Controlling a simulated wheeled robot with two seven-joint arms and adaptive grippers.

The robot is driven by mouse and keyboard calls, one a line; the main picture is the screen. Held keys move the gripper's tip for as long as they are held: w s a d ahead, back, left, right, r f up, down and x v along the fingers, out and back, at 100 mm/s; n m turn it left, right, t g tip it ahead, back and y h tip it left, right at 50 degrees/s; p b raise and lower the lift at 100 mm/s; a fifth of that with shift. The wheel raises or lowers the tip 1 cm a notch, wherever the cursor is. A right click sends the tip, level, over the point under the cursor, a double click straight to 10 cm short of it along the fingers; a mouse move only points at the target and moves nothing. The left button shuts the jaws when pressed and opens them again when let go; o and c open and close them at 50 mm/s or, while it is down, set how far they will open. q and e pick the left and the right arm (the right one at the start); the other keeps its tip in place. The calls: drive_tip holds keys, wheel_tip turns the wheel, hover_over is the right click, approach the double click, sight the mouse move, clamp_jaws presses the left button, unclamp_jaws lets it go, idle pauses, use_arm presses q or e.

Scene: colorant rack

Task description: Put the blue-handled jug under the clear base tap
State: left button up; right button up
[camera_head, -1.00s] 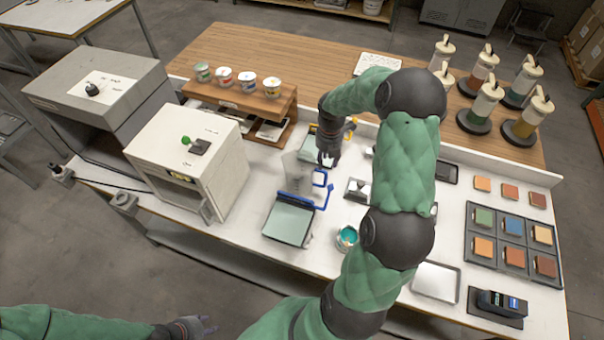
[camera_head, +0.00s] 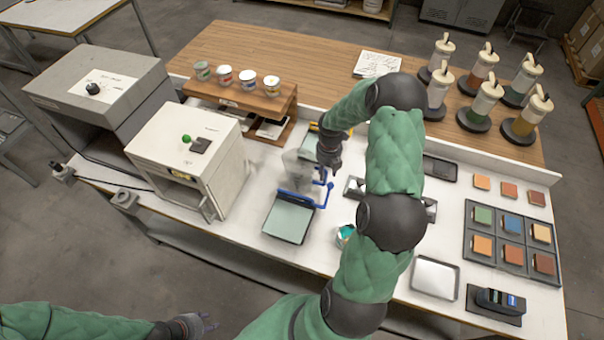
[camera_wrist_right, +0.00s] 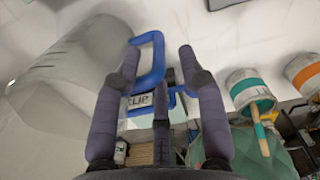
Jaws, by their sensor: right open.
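The blue-handled jug (camera_head: 291,166) is a clear, see-through vessel near the middle of the white bench. In the right wrist view its pale body (camera_wrist_right: 70,75) lies at the left. Its blue handle (camera_wrist_right: 149,58) stands between the spread fingers of my right gripper (camera_wrist_right: 163,62). My right gripper also shows in the head view (camera_head: 328,168), open, right beside the jug. I cannot make out whether a finger touches the handle. My left gripper (camera_head: 206,323) is open and empty at the bottom, off the bench. I cannot identify the clear base tap; my right arm covers part of the bench.
A blue-edged pad (camera_head: 288,222) lies in front of the jug. A white machine (camera_head: 190,160) stands to the left. An open paint can (camera_head: 344,235) stands close to my right arm. Several colorant canisters (camera_head: 485,100) stand behind, and sample tiles (camera_head: 510,236) lie to the right.

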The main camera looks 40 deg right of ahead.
sight(325, 184)
wheel_tip(325, 184, down, 4)
drive_tip(key=shift+w+r, duration=0.1)
drive_tip(key=shift+c, duration=0.3)
clamp_jaws()
drive_tip(key=shift+r, duration=0.1)
